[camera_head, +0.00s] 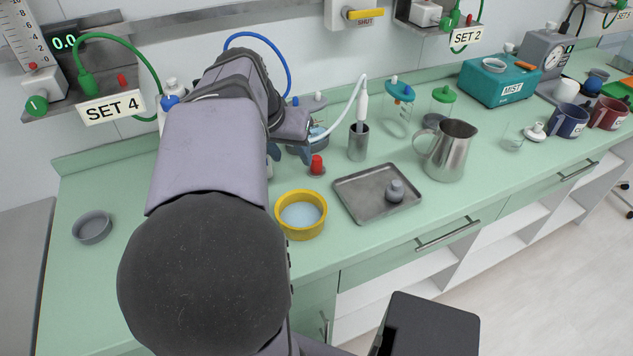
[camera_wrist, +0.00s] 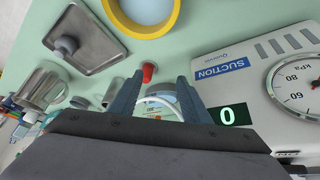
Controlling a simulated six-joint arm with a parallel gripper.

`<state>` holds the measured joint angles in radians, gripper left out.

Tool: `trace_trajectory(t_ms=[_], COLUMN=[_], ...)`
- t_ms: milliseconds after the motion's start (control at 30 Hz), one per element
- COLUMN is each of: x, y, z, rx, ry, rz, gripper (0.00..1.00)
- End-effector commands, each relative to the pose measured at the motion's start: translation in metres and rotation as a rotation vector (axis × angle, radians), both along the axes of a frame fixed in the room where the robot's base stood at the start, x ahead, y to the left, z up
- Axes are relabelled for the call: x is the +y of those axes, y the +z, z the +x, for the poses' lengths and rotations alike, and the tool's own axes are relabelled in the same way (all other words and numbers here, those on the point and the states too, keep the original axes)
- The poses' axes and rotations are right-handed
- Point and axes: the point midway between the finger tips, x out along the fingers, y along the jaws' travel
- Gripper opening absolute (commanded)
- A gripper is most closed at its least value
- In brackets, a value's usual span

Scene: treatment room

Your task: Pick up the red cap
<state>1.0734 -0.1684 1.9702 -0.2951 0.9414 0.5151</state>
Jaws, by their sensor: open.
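The red cap (camera_head: 316,166) stands upright on the green counter, behind the yellow-rimmed bowl and in front of the steel cup. In the wrist view the red cap (camera_wrist: 149,72) shows just beyond and between the fingertips, nearer the left finger. My gripper (camera_head: 288,158) is low over the counter, just left of the cap in the head view. In the wrist view my gripper (camera_wrist: 157,82) is open, with nothing held between its dark blue fingers. My arm hides part of the counter behind it in the head view.
The yellow-rimmed bowl (camera_head: 301,235) is in front of the cap. A metal tray (camera_head: 357,203) with a grey stoppered piece (camera_head: 396,191) lies to the right. A steel cup (camera_head: 358,145) and pitcher (camera_head: 451,152) stand close by. A suction unit (camera_wrist: 250,75) is close right of the fingers.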

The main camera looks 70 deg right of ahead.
Motion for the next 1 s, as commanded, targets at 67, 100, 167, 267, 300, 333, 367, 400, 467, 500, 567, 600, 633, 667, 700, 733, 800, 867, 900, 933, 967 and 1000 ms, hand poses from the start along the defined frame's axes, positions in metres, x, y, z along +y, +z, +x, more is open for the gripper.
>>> trace_trajectory(t_ms=[67,100,167,267,300,333,367,400,467,500,567,600,633,667,700,733,800,867,900,933,967,1000], x=[-0.014,-0.020,-0.027,-0.035,-0.038,-0.039,-0.040,-0.041,-0.042,-0.042,-0.042,-0.043,-0.044,-0.045,-0.046,-0.048,-0.051,-0.053,-0.053,-0.053,-0.053,-0.054], y=[-0.012,-0.013,-0.013,-0.012,-0.012,-0.012,-0.011,-0.011,-0.010,-0.009,-0.010,-0.011,-0.013,-0.015,-0.018,-0.020,-0.025,-0.027,-0.027,-0.027,-0.027,-0.028], z=[-0.008,-0.010,-0.014,-0.018,-0.019,-0.020,-0.021,-0.021,-0.022,-0.021,-0.021,-0.021,-0.022,-0.022,-0.022,-0.022,-0.022,-0.022,-0.022,-0.022,-0.022,-0.022], rx=[-0.023,-0.032,-0.045,-0.062,-0.066,-0.068,-0.070,-0.072,-0.073,-0.074,-0.072,-0.072,-0.072,-0.071,-0.071,-0.071,-0.071,-0.072,-0.072,-0.072,-0.072,-0.072], ry=[-0.035,-0.046,-0.061,-0.078,-0.083,-0.086,-0.087,-0.089,-0.091,-0.091,-0.090,-0.090,-0.090,-0.091,-0.091,-0.091,-0.091,-0.090,-0.090,-0.089,-0.089,-0.089], rz=[-0.028,-0.040,-0.057,-0.078,-0.084,-0.087,-0.090,-0.093,-0.095,-0.095,-0.094,-0.093,-0.092,-0.092,-0.091,-0.091,-0.091,-0.093,-0.094,-0.094,-0.094,-0.094], gripper=[0.43,0.43,0.43,0.43,0.43,0.43,0.43,0.43,0.43,0.43,0.43,0.43,0.43,0.43,0.43,0.43,0.43,0.43,0.43,0.43,0.43,0.43])
